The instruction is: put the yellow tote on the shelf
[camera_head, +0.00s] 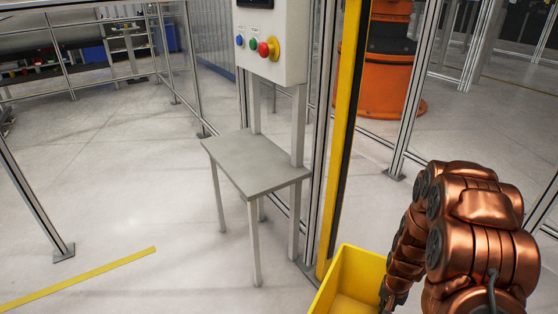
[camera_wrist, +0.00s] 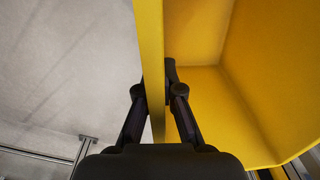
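The yellow tote (camera_head: 362,268) is at the bottom of the head view, partly cut off by the frame and partly covered by my arm. My gripper (camera_wrist: 157,95) shows in the wrist view with one finger on each side of the tote's wall (camera_wrist: 150,40), shut on it. The tote's inside, to the right of the wall, looks empty. The grey shelf (camera_head: 255,162) is a small flat top on thin legs in the middle of the head view. Its top is bare. The tote is to the right of the shelf and nearer to me, apart from it.
A control box (camera_head: 272,40) with coloured buttons stands above the shelf's back edge. A yellow post (camera_head: 345,130) rises between the shelf and my arm. Fence posts and an orange robot base (camera_head: 390,85) are behind. The floor left of the shelf is clear, with a yellow line (camera_head: 80,280).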

